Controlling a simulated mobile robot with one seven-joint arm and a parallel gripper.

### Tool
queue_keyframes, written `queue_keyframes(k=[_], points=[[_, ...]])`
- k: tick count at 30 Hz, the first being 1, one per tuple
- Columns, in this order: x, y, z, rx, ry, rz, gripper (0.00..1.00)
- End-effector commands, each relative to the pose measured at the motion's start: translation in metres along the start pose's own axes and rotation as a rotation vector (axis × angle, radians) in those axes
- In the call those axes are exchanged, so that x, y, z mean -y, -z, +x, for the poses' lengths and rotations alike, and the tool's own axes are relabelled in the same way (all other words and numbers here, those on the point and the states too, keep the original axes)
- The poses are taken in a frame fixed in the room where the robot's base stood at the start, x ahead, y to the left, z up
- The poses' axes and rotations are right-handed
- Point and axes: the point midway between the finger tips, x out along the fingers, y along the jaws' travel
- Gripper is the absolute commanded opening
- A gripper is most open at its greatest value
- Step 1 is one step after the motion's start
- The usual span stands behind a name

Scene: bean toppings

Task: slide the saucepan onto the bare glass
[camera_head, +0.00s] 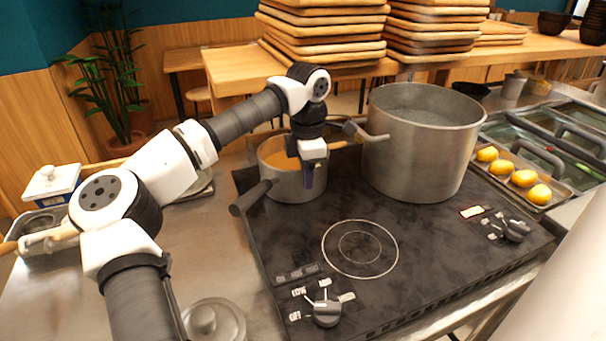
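The saucepan (290,183) is a small steel pan with orange contents. It stands at the back left of the black glass cooktop (330,295), with its dark handle pointing toward the front left. My gripper (309,178) points down in front of the saucepan's near wall, overlapping it in this view. I cannot tell whether it touches the pan, and its fingers are too small to read as open or shut. A bare ringed burner area (360,248) lies on the glass at the front middle, clear of objects.
A large steel stockpot (422,150) stands on the glass right of the saucepan. A tray of yellow items (520,180) lies to the right. A round metal lid (214,322) sits on the counter at front left.

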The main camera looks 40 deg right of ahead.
Motion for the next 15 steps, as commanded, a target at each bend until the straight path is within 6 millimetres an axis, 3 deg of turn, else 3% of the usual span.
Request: queue_keyframes(k=[8,12,15], points=[[0.0007,-0.0014,-0.0004,0.001,0.000,0.001,0.00],[0.0005,-0.0011,-0.0003,0.001,0.000,0.000,0.20],[0.0004,-0.0008,-0.0002,0.000,0.000,0.000,0.30]])
